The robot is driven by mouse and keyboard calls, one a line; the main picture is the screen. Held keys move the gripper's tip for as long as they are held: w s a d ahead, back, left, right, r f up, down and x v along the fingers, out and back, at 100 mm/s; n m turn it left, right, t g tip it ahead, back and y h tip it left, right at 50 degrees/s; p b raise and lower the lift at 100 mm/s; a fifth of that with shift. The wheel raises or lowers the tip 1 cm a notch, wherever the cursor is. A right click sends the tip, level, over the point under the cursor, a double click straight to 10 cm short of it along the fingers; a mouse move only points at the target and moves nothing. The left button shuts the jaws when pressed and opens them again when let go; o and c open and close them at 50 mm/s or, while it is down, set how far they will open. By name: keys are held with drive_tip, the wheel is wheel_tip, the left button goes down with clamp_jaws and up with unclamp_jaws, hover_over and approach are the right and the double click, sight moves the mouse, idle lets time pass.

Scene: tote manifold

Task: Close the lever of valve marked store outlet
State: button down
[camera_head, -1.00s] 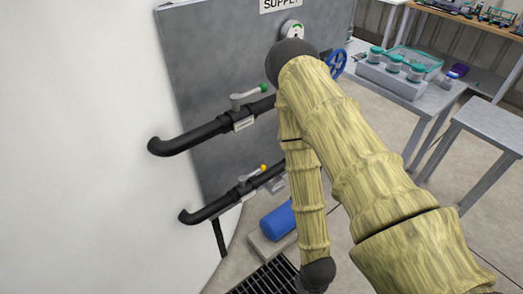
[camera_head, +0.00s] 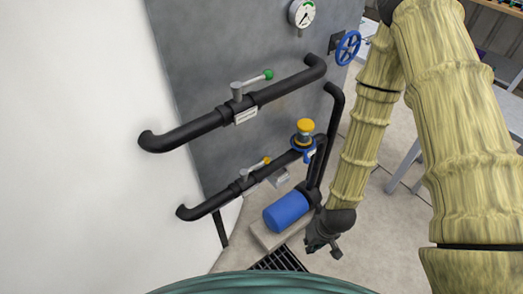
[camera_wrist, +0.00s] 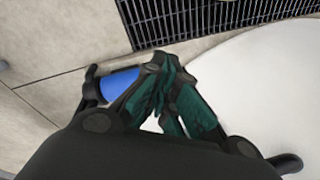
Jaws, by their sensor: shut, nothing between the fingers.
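A lower black pipe (camera_head: 207,206) carries a valve with a yellow-tipped lever (camera_head: 257,167); I cannot read a label there. Both levers lie roughly along their pipes. I cannot tell which valve is the store outlet. My gripper (camera_head: 323,246) hangs low, right of the blue pump, apart from both levers. In the wrist view my gripper (camera_wrist: 166,66) is shut and empty.
A grey panel (camera_head: 190,50) bears a gauge (camera_head: 302,13) and a blue handwheel (camera_head: 348,48). A yellow knob (camera_head: 305,126) stands right of the lower lever. A blue pump (camera_head: 286,212) sits near a floor grate (camera_head: 278,262). A white curved wall (camera_head: 70,180) fills the left.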

drive_tip(key=w+a+r+n+b, duration=0.2)
drive_tip(key=w+a+r, duration=0.3)
drive_tip(key=w, duration=0.5)
wheel_tip(320, 180, up, 27)
drive_tip(key=n+t+y+b, duration=0.1)
drive_tip(key=n+t+b, duration=0.1)
drive_tip(key=n+b, duration=0.3)
hover_over(255, 167)
drive_tip(key=w+d+p, duration=0.1)
drive_tip(key=d, duration=0.6)
drive_tip(key=n, duration=0.1)
drive_tip(key=x, duration=1.9)
drive_tip(key=shift+w+a+f, duration=0.1)
drive_tip(key=shift+w+a, duration=0.2)
drive_tip(key=shift+a, duration=0.05)
drive_tip(key=shift+d, duration=0.1)
drive_tip(key=shift+s+d+m, duration=0.15)
drive_tip(key=shift+s+m, duration=0.05)
drive_tip(key=shift+m, duration=0.1)
